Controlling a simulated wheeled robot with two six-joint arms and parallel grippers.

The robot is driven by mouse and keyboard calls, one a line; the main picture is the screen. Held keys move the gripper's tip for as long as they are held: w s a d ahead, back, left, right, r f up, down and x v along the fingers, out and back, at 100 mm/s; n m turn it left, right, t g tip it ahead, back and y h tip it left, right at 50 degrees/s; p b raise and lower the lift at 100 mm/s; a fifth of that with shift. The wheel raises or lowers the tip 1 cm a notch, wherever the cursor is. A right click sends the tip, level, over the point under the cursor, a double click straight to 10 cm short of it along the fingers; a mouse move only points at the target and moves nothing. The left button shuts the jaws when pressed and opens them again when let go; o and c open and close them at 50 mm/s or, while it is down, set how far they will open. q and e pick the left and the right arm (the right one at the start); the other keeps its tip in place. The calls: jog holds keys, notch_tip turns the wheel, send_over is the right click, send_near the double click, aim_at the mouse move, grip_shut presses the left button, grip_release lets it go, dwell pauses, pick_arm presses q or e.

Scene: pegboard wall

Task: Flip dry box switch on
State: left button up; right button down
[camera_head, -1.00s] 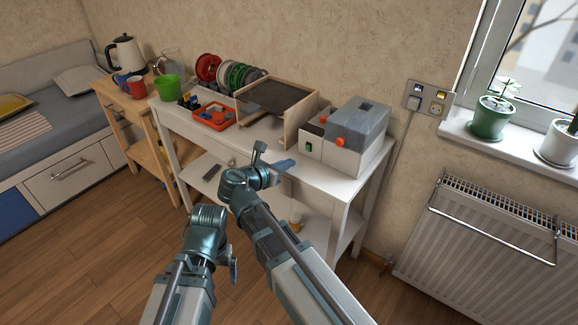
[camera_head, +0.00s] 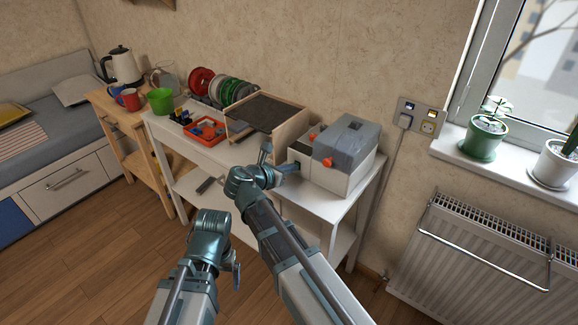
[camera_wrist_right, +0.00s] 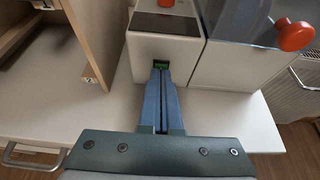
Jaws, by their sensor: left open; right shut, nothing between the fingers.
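The dry box (camera_head: 345,155) is a pale box with a grey lid and orange knobs, on the right end of the white table. In the head view the right gripper (camera_head: 296,167) reaches the box front and the switch is hidden. My left gripper (camera_head: 236,264) is open and empty, low in front of the table.
A wooden-sided frame (camera_head: 298,131) stands just left of the dry box; its side panel (camera_wrist_right: 82,40) is close to my right fingers. The table's front strip (camera_wrist_right: 55,100) is bare. A red tray (camera_head: 207,132) and several spools lie further left. A radiator (camera_head: 470,250) is at right.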

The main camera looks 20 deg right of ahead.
pick_arm(q)
jog(key=shift+r+b, duration=0.25)
jog(key=shift+b, duration=0.15)
pick_arm(e)
jog(key=shift+r, duration=0.1)
pick_arm(q)
jog(key=shift+r, duration=0.1)
pick_arm(e)
jog(key=shift+r+p, duration=0.85)
pick_arm(q)
jog(key=shift+r, duration=0.7)
pick_arm(e)
jog(key=shift+f, duration=0.1)
